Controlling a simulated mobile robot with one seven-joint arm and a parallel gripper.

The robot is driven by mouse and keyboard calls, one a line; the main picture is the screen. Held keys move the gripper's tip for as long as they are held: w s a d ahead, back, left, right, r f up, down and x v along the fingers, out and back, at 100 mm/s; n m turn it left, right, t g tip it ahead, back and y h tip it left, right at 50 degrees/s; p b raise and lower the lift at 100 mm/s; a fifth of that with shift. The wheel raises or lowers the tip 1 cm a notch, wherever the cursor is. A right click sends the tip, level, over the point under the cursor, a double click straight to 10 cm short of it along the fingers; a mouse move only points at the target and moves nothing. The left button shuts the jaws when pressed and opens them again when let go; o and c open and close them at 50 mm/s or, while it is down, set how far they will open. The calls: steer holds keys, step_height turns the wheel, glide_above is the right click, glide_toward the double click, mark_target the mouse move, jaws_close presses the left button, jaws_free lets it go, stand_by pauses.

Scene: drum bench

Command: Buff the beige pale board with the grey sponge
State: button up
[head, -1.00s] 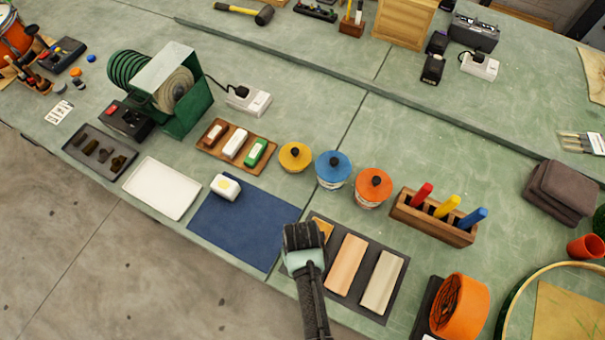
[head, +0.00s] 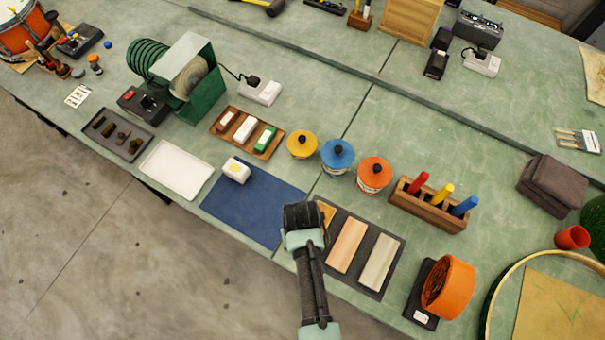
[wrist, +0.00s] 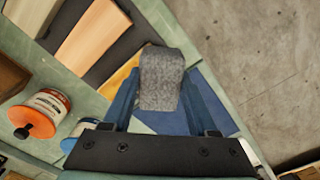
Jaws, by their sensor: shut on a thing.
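The beige pale board (head: 379,262) lies rightmost of three boards on a dark mat (head: 404,247). In the wrist view the beige pale board (wrist: 28,12) is at the upper left corner, partly cut off. My gripper (head: 303,222) is over the seam between the blue mat and the dark mat, left of the boards. In the wrist view my gripper (wrist: 158,100) has its blue fingers shut on the grey sponge (wrist: 160,80). The sponge is hidden in the head view. The height of the sponge above the bench is unclear.
A peach board (head: 347,245) and an orange-tan board (head: 326,213), partly hidden by my gripper, lie between it and the pale board. The blue mat (head: 245,215) carries a white block (head: 236,171). Lidded pots, a wooden tool rack (head: 430,207) and an orange roll (head: 449,287) stand nearby.

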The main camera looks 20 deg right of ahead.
steer(key=shift+r+p, duration=0.75)
steer(key=shift+r, duration=0.3)
